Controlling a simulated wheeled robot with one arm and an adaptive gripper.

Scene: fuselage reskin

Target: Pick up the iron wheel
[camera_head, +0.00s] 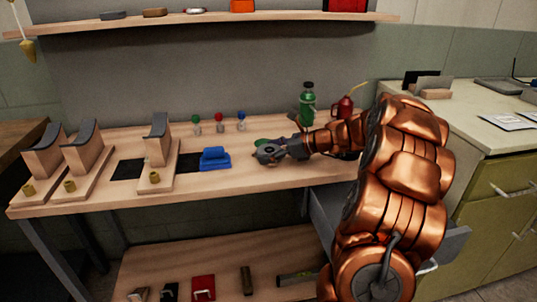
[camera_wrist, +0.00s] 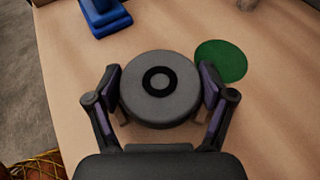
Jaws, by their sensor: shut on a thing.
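The iron wheel (camera_wrist: 136,105) is a thick grey disc with a black ring around its centre hole. In the wrist view it sits between the two fingers of my gripper (camera_wrist: 163,92), which touch it on its left and right sides. My gripper is shut on it. In the head view my gripper (camera_head: 268,152) is over the right part of the wooden workbench (camera_head: 240,178), and the wheel is a small grey shape hard to make out there. I cannot tell whether the wheel touches the bench or is just above it.
A green round patch (camera_wrist: 221,61) lies beside the wheel. A blue block-like thing (camera_head: 215,159) is left of my gripper. A green bottle (camera_head: 308,104) and a red oil can (camera_head: 343,108) stand behind. Wooden stands (camera_head: 158,150) are at the left.

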